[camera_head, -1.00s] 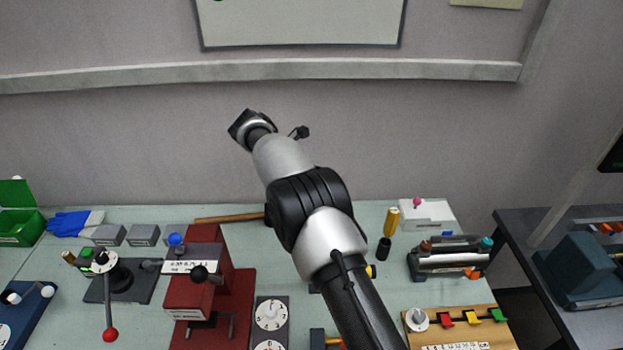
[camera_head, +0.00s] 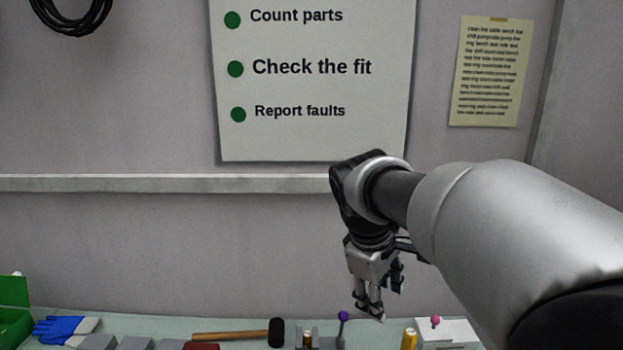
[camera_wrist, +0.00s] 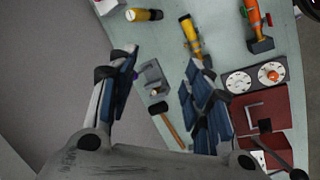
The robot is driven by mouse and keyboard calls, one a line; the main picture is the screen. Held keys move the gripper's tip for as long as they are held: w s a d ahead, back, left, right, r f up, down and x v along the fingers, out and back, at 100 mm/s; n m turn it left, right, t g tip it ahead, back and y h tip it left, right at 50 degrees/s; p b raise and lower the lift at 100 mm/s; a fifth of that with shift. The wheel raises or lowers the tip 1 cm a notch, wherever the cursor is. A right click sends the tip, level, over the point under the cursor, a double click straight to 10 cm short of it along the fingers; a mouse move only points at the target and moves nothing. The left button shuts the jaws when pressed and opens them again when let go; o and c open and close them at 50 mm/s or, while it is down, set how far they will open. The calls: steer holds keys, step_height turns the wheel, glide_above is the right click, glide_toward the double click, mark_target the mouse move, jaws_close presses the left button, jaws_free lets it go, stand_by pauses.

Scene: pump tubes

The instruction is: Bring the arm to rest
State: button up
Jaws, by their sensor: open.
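My gripper (camera_head: 370,308) points down in the head view, above the back part of the bench and in front of the grey wall. In the wrist view my gripper (camera_wrist: 160,95) has its two fingers spread apart, with nothing between them but the bench and a small grey fixture below. It is open and empty. My arm reaches in from the right of the head view and bends down at the wrist.
On the bench are a mallet (camera_head: 235,336), blue gloves (camera_head: 62,328), a green bin (camera_head: 14,310), a purple-topped knob (camera_head: 343,316) and a white box (camera_head: 447,332). The wrist view shows a dial panel (camera_wrist: 256,77) and a red fixture (camera_wrist: 272,108).

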steer(key=s+f+m+y, duration=0.1)
steer(key=s+f+m, duration=0.1)
steer(key=s, duration=0.6)
steer(key=s+d+f+m+t+b, duration=0.1)
steer(key=s+m, duration=0.3)
steer(key=s, duration=0.4)
steer(key=s+f+m+t+y, duration=0.1)
steer(key=s+f+m, duration=0.2)
steer(key=s, duration=0.5)
steer(key=shift+s+d+f+m+y, duration=0.25)
steer(key=shift+s+d+m+y, duration=0.1)
steer(key=shift+m, duration=0.15)
